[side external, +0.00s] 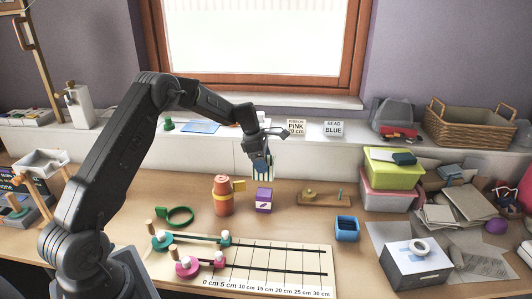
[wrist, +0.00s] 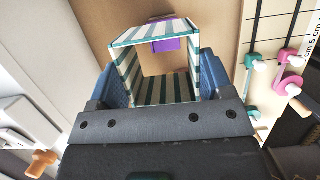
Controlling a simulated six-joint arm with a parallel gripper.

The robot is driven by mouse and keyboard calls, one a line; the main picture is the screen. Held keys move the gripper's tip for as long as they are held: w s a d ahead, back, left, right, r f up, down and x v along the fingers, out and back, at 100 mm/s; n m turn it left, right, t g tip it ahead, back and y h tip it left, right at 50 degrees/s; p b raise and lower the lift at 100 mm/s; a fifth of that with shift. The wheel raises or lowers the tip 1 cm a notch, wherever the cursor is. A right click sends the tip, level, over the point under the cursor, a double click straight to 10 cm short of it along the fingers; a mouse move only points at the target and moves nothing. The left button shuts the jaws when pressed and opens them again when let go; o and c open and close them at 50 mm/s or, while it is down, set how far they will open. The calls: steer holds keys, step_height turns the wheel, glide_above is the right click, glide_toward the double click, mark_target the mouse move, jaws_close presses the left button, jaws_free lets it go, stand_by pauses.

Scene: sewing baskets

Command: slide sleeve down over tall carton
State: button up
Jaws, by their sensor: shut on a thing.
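My gripper (side external: 261,158) is shut on a green-and-white striped sleeve (side external: 263,173), an open square tube. In the wrist view the sleeve (wrist: 189,90) sits between the two blue finger pads of my gripper (wrist: 152,88), and I look through its opening. The purple carton (side external: 264,196) with a white label stands upright on the table. In the side view the sleeve hangs above the carton, apart from it. In the wrist view the carton (wrist: 176,27) shows at the sleeve's far rim, partly beyond it and partly through the opening.
An orange cup-like container (side external: 222,197) stands close left of the carton. A wooden block with a brass part (side external: 322,197) lies to its right. A blue open box (side external: 347,228) and a ruled measuring board (side external: 270,262) are nearer the front. Bare table surrounds the carton.

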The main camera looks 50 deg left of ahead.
glide_above(263, 192)
steer(key=shift+f, duration=3.45)
steer(key=shift+f, duration=0.15)
steer(key=shift+f, duration=0.3)
steer(key=shift+f, duration=1.85)
steer(key=shift+f, duration=0.15)
steer(key=shift+f, duration=0.3)
steer(key=shift+f, duration=0.35)
steer(key=shift+f, duration=0.25)
steer(key=shift+s+f, duration=0.1)
steer(key=shift+f, duration=0.6)
